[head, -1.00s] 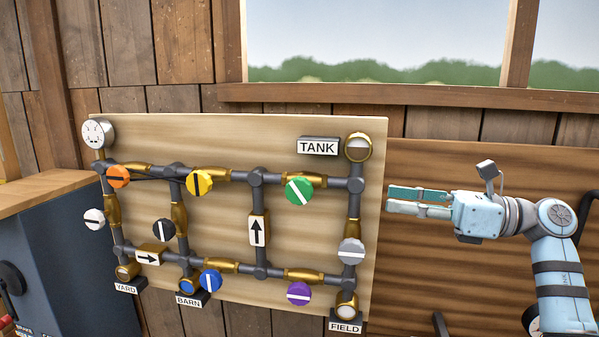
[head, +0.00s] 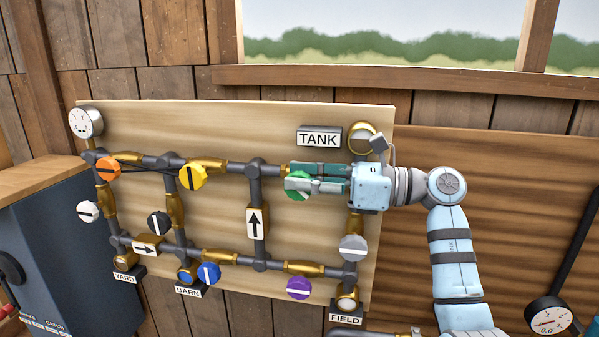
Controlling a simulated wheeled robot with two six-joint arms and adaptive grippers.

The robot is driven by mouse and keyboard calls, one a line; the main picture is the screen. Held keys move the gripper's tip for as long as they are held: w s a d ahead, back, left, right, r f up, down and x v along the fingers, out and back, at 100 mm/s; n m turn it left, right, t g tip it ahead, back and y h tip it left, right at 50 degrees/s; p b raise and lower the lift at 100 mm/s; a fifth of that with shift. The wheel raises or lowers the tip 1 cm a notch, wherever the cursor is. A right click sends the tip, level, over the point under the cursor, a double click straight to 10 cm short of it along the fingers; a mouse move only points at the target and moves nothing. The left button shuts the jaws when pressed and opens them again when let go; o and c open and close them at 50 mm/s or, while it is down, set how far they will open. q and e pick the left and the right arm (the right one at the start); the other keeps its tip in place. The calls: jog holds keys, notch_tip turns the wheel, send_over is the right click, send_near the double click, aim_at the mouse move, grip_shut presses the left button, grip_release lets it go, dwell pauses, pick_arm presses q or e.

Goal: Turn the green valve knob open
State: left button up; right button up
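The green valve knob (head: 294,184) sits on the upper pipe of the board, left of the TANK outlet. My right gripper (head: 293,178) reaches in from the right, and its two fingers lie across the knob in this view. One finger is above the other, with the green knob showing between and left of them. The fingers cover most of the knob and its white line. I cannot tell whether the fingers touch it or how wide they stand. My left gripper is not in view.
The wooden board (head: 330,220) carries the pipes and several other knobs, among them yellow (head: 193,177), orange (head: 108,168), purple (head: 298,288) and grey (head: 353,248). A pressure gauge (head: 85,121) is at upper left. A dark cabinet (head: 60,250) stands left of the board.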

jog(key=shift+s+a+r, duration=0.1)
jog(key=shift+a, duration=0.45)
jog(key=shift+w+f, duration=0.2)
jog(key=shift+w, duration=0.1)
jog(key=shift+c, duration=1.1)
grip_shut()
jog(key=shift+s, duration=0.1)
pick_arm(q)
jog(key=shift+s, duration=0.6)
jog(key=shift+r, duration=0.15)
pick_arm(e)
jog(key=shift+r, duration=0.15)
